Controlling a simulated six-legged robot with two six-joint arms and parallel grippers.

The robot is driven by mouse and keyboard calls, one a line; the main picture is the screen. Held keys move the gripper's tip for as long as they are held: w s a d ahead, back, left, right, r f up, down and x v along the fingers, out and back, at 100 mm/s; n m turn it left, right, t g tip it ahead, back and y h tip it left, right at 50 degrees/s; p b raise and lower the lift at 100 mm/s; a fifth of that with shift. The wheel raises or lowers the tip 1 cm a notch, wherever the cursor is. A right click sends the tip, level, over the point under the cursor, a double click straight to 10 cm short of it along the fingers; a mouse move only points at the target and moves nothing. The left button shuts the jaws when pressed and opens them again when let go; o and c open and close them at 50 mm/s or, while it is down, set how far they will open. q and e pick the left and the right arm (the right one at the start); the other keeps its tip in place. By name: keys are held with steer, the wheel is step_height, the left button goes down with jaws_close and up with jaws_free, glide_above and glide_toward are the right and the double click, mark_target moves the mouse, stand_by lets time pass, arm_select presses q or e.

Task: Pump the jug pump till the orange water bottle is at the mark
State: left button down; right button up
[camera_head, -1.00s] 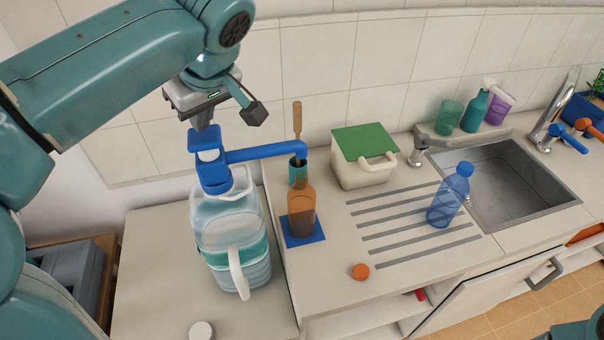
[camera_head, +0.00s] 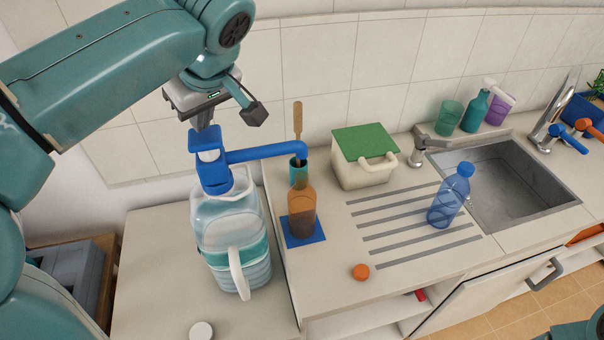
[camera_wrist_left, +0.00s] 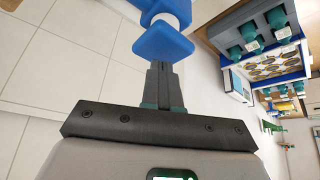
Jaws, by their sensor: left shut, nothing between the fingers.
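The large clear jug (camera_head: 228,222) stands on the lower counter at left, with a blue pump on its neck. The pump's head (camera_head: 208,142) and spout (camera_head: 262,151) are blue, and the spout reaches right, over the orange water bottle (camera_head: 302,208). The bottle stands upright and open on a blue square mat (camera_head: 309,239), with darker liquid in its lower part. I cannot make out the mark on it. My left gripper (camera_head: 205,122) is shut and empty, its tips at the top of the pump head. The pump head also shows beyond the fingertips in the left wrist view (camera_wrist_left: 163,42).
An orange cap (camera_head: 361,272) lies on the counter and a white cap (camera_head: 201,331) near the front. A blue bottle (camera_head: 450,197) stands on the drainer grooves.

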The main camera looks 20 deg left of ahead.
mark_target(205, 135)
arm_select(q)
steer(key=shift+f, duration=0.1)
stand_by(0.3)
steer(key=shift+f+b, duration=1.45)
steer(key=shift+f, duration=0.1)
steer(key=shift+r, duration=0.15)
steer(key=shift+r+p, duration=1.15)
steer(key=shift+r, duration=0.05)
steer(key=shift+f, duration=0.15)
steer(key=shift+f+b, duration=1.15)
steer(key=shift+f, duration=0.05)
steer(key=shift+r+p, duration=1.15)
steer(key=shift+r, duration=0.2)
